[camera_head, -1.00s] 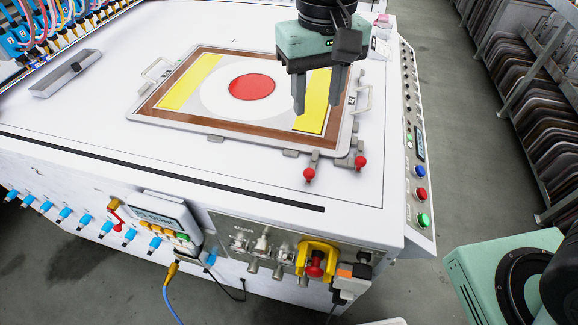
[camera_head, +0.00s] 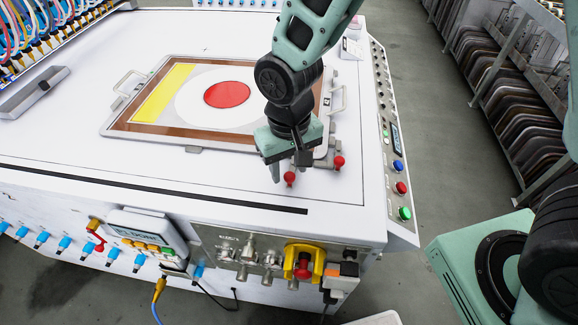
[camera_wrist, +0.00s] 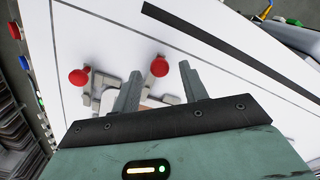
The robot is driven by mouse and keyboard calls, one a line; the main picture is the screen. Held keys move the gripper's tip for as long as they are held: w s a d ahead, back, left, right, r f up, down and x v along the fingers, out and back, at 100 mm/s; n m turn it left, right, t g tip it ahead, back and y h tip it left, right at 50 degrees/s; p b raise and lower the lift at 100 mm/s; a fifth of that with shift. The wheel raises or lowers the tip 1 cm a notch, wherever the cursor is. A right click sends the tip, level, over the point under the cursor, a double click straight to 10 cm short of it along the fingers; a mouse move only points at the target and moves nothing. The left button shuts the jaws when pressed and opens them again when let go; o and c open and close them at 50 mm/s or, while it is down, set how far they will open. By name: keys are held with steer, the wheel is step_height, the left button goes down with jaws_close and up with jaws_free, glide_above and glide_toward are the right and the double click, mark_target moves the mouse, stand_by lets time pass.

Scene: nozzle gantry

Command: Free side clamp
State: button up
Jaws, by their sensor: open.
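Two red-knobbed clamps sit at the near right corner of the framed screen (camera_head: 150,139). The right clamp's red knob (camera_head: 339,162) is by the frame's right side, and it also shows at the left in the wrist view (camera_wrist: 78,76). The front clamp's red knob (camera_head: 290,179) is by the near edge. In the wrist view this front knob (camera_wrist: 159,67) appears between my fingers. My gripper (camera_head: 286,168) is open and empty, close to the front knob. Contact cannot be told. My gripper hides part of the front clamp and the frame corner.
A control strip with blue, red and green buttons (camera_head: 401,187) runs along the right edge of the white table (camera_head: 150,40). A grey tray (camera_head: 30,95) lies at the left. A frame handle (camera_head: 340,99) stands out on the right. The near tabletop is clear.

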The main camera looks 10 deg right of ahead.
steer(key=shift+f, duration=0.5)
jaws_close()
